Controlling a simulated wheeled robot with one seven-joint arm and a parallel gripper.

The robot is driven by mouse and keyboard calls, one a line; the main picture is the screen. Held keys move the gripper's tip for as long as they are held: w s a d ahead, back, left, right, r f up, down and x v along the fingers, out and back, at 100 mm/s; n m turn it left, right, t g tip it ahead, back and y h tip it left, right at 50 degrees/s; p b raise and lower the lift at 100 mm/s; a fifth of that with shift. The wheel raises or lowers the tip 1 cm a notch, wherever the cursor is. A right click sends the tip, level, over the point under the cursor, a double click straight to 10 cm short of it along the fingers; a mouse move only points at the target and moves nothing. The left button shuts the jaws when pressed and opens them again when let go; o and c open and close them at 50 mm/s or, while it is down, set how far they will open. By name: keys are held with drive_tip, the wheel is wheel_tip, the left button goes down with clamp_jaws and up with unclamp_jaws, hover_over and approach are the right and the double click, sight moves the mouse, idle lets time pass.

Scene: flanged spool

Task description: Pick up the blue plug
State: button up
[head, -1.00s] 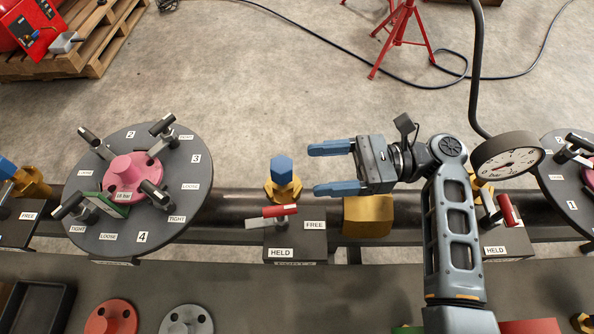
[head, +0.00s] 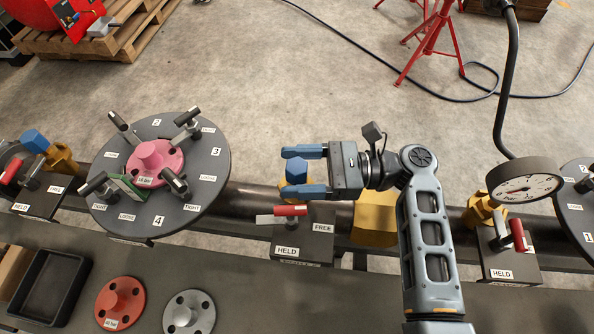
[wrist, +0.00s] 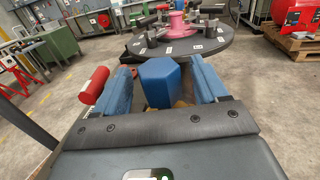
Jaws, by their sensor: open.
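The blue plug (head: 297,170) is a hexagonal block standing upright in a brass fitting (head: 284,192) on the dark pipe. My gripper (head: 303,171) is open, with its two blue fingers pointing left on either side of the plug in the head view. In the wrist view the plug (wrist: 161,82) stands between the two fingers (wrist: 163,85), with narrow gaps showing at its sides. I cannot tell whether either finger touches it. The near finger hides part of the fitting in the head view.
A red-handled lever (head: 290,211) on a block labelled HELD and FREE sits just below the plug; its red handle (wrist: 94,85) is beside the left finger in the wrist view. A round flange (head: 207,170) with clamps is left. A gauge (head: 524,187) stands right.

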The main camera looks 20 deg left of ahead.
drive_tip(key=shift+c, duration=0.5)
drive_tip(key=c, duration=1)
drive_tip(key=shift+c, duration=0.4)
drive_tip(key=shift+r, duration=0.1)
